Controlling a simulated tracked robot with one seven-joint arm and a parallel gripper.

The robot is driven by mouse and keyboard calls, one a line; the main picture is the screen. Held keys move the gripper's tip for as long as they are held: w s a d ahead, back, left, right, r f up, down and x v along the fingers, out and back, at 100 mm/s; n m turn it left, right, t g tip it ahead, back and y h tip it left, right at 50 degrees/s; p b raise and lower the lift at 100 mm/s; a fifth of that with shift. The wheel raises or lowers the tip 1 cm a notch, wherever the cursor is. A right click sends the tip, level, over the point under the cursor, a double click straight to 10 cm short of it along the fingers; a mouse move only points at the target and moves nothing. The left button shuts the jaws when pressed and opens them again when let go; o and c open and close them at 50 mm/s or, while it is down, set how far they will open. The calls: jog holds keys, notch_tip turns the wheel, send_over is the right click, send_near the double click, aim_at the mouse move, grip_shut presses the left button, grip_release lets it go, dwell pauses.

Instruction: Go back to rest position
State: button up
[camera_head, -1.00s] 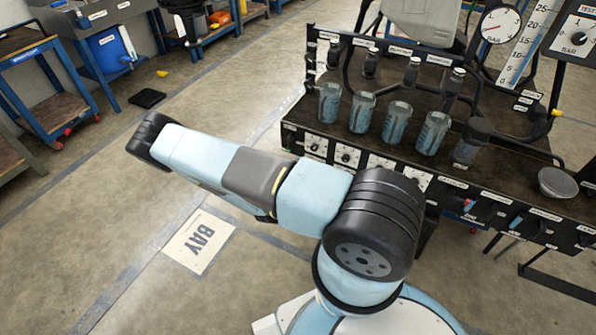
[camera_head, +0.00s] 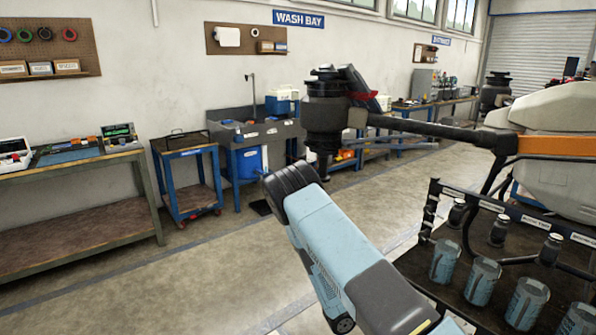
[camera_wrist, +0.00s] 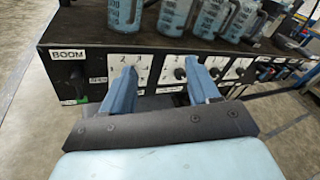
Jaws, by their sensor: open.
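My gripper (camera_wrist: 163,82) shows in the wrist view as two blue fingers, apart and with nothing between them. It is in front of the dark panel (camera_wrist: 72,70) of a test bench, facing white switch plates with black knobs. I cannot tell whether the fingertips touch the panel. In the head view my pale blue arm (camera_head: 335,240) reaches up from the bottom edge, and the gripper is out of that picture.
Graduated jugs (camera_head: 482,282) stand on the bench top (camera_head: 425,262) at right. A drone's arm with a motor (camera_head: 325,110) extends above my arm. A workbench (camera_head: 75,190), blue cart (camera_head: 190,178) and sink (camera_head: 255,135) line the wall. The floor at left centre is clear.

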jog(key=s+a+r+m+g+y, duration=0.1)
jog(key=s+r+m+g+y, duration=0.3)
jog(key=r+m, duration=0.7)
jog(key=s+r+m+g+y, duration=0.35)
jog(key=s+r+m, duration=0.2)
jog(key=r, duration=1.05)
jog(key=s+a+r+m+t+y, duration=0.3)
jog(key=s+r+m+t+y, duration=0.1)
jog(key=s+r, duration=0.4)
jog(key=s+a+r+m+t+y, duration=0.4)
jog(key=s+r, duration=0.5)
jog(key=r, duration=0.3)
jog(key=shift+s+a+m+y, duration=0.2)
jog(key=shift+m+y, duration=0.25)
jog(key=shift+m, duration=0.4)
